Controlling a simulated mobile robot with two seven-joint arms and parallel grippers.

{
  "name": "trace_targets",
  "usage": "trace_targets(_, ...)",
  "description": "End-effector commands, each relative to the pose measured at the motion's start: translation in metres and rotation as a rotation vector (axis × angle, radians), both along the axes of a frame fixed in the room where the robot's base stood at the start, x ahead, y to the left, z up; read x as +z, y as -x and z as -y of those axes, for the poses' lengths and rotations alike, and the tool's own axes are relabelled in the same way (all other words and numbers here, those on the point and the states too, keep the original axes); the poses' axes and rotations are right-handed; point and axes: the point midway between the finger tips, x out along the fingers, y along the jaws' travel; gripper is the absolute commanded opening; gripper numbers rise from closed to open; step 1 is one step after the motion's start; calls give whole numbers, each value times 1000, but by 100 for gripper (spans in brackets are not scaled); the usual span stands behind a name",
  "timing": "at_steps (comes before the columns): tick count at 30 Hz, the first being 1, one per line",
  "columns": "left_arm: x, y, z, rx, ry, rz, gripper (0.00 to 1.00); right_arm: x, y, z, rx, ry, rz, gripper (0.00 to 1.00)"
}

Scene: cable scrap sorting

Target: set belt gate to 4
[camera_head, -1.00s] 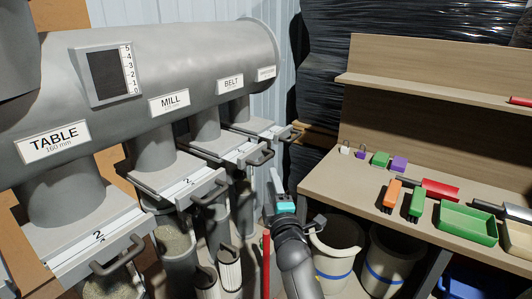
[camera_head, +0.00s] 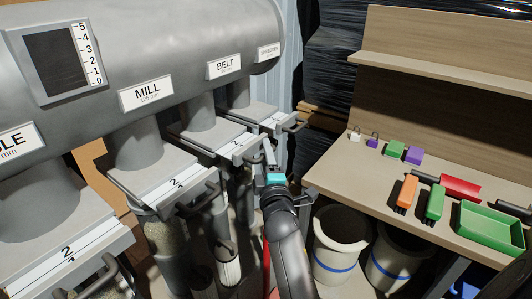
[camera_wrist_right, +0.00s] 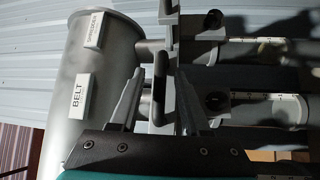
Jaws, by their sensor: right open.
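The belt gate (camera_head: 208,137) is a grey slide plate under the pipe labelled BELT (camera_head: 225,67). Its front strip carries a scale too small to read surely. Its dark handle is partly hidden by my right gripper (camera_head: 269,153), which is at the handle's right end. The BELT label (camera_wrist_right: 80,93) shows left of the fingers there. My left gripper is not in view.
The mill gate (camera_head: 160,178) is left of the belt gate, and another gate (camera_head: 262,118) stands close behind it. A bench (camera_head: 340,182) with brushes and trays is at right. White buckets (camera_head: 338,245) stand below it.

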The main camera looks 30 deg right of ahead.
Motion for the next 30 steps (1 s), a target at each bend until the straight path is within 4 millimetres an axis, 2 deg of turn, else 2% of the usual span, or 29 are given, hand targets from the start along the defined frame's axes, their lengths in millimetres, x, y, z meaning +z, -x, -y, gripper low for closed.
trace_targets(2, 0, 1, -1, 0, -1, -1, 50, 0, 0, 0, 0, 0, 0, 47)
trace_targets(14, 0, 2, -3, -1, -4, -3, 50, 0, 0, 0, 0, -1, 0, 2)
trace_targets(30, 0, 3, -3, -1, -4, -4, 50, 0, 0, 0, 0, 0, 0, 0)
